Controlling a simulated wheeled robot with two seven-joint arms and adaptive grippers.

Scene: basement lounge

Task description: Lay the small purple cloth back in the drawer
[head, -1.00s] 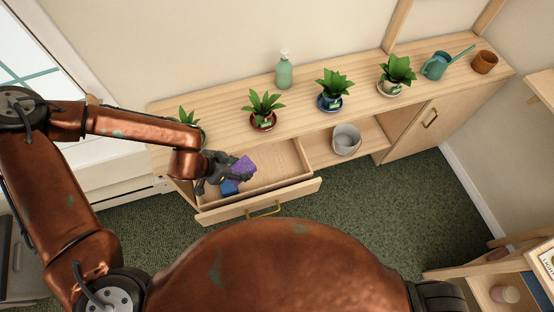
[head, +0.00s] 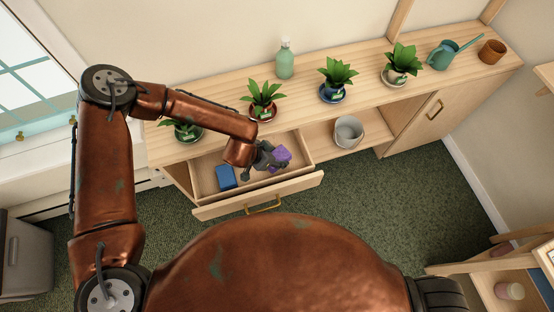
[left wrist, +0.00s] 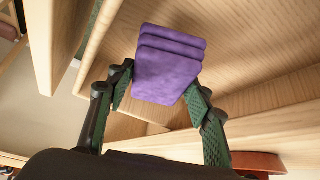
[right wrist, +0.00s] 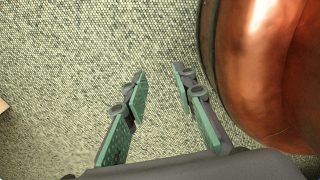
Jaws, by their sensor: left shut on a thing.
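The small purple cloth (head: 281,156) is a folded stack held in my left gripper (head: 268,160), over the right part of the open drawer (head: 230,208). The left wrist view shows the folded purple cloth (left wrist: 168,70) between the two fingers of the left gripper (left wrist: 160,95), with the drawer's wooden floor and walls behind it. I cannot tell whether the cloth touches the drawer floor. My right gripper (right wrist: 160,100) is open and empty above the carpet, beside my copper-coloured body; it does not show in the head view.
A blue block-like thing (head: 226,177) lies in the drawer's left part. Potted plants (head: 263,98), a green pump bottle (head: 285,60) and a watering can (head: 443,55) stand on the cabinet top (head: 300,105). A grey bucket (head: 348,131) stands in the open shelf to the right.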

